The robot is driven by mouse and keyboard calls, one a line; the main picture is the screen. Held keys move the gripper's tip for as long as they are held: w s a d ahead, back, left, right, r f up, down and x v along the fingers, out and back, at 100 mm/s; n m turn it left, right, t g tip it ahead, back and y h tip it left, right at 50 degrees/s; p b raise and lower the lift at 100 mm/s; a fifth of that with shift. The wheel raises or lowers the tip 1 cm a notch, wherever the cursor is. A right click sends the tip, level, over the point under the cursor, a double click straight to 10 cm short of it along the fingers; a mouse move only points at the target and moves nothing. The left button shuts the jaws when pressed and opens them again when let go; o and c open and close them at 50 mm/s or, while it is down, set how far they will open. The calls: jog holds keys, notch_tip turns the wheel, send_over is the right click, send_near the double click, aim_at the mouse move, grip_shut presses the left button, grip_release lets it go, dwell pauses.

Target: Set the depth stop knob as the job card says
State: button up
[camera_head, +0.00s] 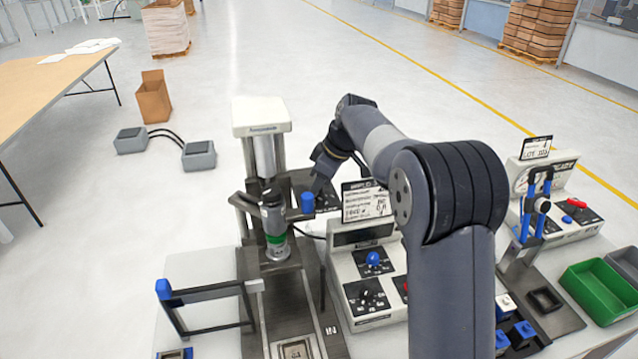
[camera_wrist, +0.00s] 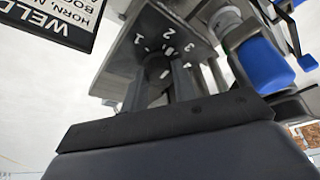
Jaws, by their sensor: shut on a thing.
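The depth stop knob (camera_wrist: 157,70) is a dark round knob with a short white mark, on a dark plate with white numbers, of which 1, 2 and 3 can be made out. My gripper (camera_wrist: 161,82) is shut on it, a finger on each side. I cannot tell exactly which number the mark points to. The job card (camera_head: 366,201) stands right of the press.
A blue-ended handle (camera_head: 307,203) is close beside my gripper. A control box (camera_head: 372,262) with knobs stands in front of the card. A lever clamp (camera_head: 536,205) and green bin (camera_head: 598,290) are at right. Foot pedals (camera_head: 198,155) lie on the floor.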

jog(key=m+t+b, duration=0.1)
jog(key=m, duration=0.1)
jog(key=shift+s+m, duration=0.1)
jog(key=shift+m, duration=0.2)
jog(key=shift+a+m+t+h, duration=0.1)
jog(key=shift+m+t+h, duration=0.35)
jog(key=shift+m, duration=0.95)
jog(key=shift+r, duration=0.1)
jog(key=o, duration=1)
jog(key=b+v, duration=0.2)
jog(key=v, duration=0.8)
jog(key=shift+s+r, duration=0.1)
jog(key=shift+r, duration=0.3)
